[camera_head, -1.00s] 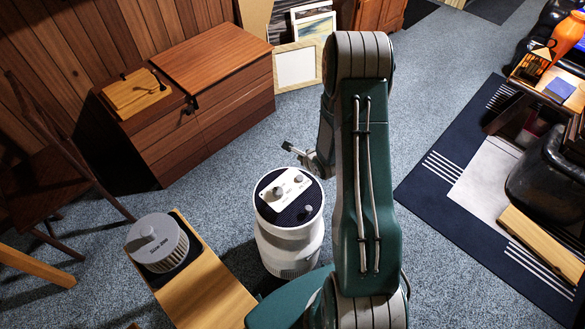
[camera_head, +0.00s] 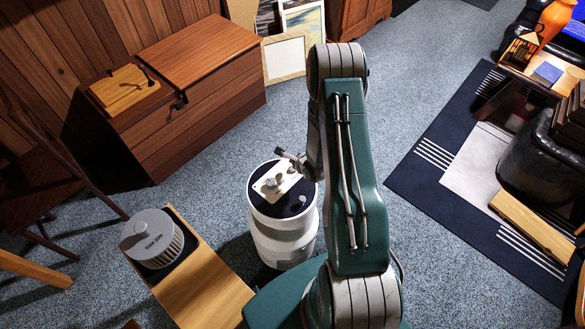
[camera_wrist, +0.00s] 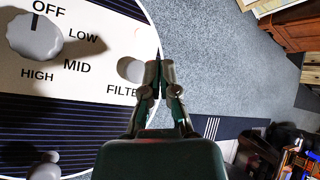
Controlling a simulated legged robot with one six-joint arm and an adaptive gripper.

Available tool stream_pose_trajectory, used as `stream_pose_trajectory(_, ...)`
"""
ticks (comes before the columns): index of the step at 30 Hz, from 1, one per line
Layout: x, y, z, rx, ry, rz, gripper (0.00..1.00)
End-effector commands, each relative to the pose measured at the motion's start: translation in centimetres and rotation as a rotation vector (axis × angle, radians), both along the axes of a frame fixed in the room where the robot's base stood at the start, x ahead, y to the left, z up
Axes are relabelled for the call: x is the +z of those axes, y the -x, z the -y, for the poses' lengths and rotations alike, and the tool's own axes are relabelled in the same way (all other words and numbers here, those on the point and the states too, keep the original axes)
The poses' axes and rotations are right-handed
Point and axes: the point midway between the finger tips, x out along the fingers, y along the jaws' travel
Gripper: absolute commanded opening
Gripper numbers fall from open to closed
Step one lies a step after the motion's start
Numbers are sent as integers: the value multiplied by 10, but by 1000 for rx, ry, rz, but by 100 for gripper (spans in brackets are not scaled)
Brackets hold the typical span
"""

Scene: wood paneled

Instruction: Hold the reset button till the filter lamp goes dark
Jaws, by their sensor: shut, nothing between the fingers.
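A white cylindrical air purifier (camera_head: 284,240) stands on the carpet, with a dark striped top and a pale control panel (camera_head: 268,190). In the wrist view the panel (camera_wrist: 90,85) carries a grey dial (camera_wrist: 34,36) marked OFF, LOW, MID and HIGH. A grey round piece (camera_wrist: 130,69) sits above a partly covered label starting "FILTE"; whether it is lamp or button I cannot tell. Another grey knob-like part (camera_wrist: 44,167) shows at the lower left. My gripper (camera_wrist: 160,68) is shut and empty, beside the round piece and partly over it; contact is unclear. It also shows in the head view (camera_head: 290,156).
A wooden bench (camera_head: 205,282) left of the purifier holds a grey ribbed round unit (camera_head: 152,238). A wooden cabinet (camera_head: 200,110) and a pale picture frame (camera_head: 284,58) stand behind. A dark patterned rug (camera_head: 430,185) lies right. Carpet between is clear.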

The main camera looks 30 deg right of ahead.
Motion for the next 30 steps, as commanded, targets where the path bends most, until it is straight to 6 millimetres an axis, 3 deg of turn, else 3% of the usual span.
stream_pose_trajectory(9, -22, 0, 0, 0, 0, 0, 0)
stream_pose_trajectory(30, -22, 0, 0, 0, 0, 0, 0)
